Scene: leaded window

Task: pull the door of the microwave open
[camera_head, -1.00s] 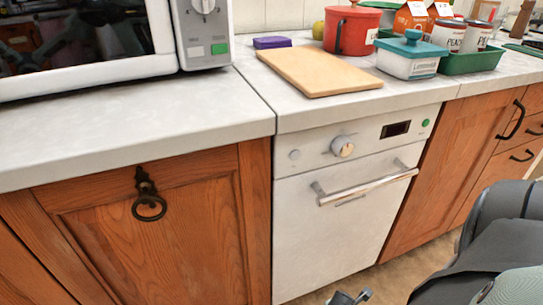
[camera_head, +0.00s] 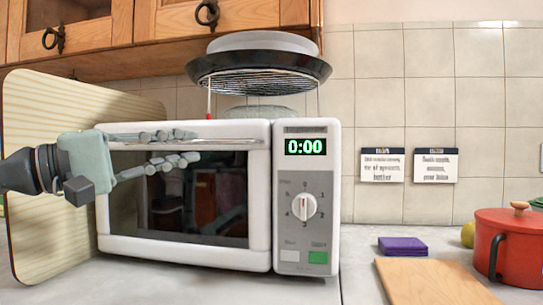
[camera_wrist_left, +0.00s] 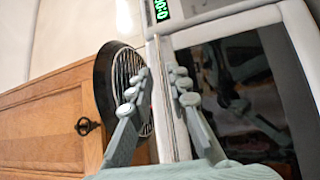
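The white microwave (camera_head: 258,262) stands on the counter with its dark-windowed door (camera_head: 180,200) shut. A thin horizontal bar handle (camera_head: 235,141) runs along the top of the door. My left gripper (camera_head: 193,146) is in front of the upper door, with one finger above the bar and one below. In the left wrist view, my left gripper (camera_wrist_left: 162,78) is open and the bar (camera_wrist_left: 158,95) passes between its fingers, with a gap on each side. My left fingers hide part of the handle in the head view. My right gripper is not in view.
A wire rack with a dark pan (camera_head: 258,66) stands on top of the microwave, below wooden cabinets (camera_head: 240,14). A tall board (camera_head: 55,115) leans at the left behind my gripper. At the right are a purple box (camera_head: 403,246), a cutting board (camera_head: 430,285) and a red pot (camera_head: 515,245).

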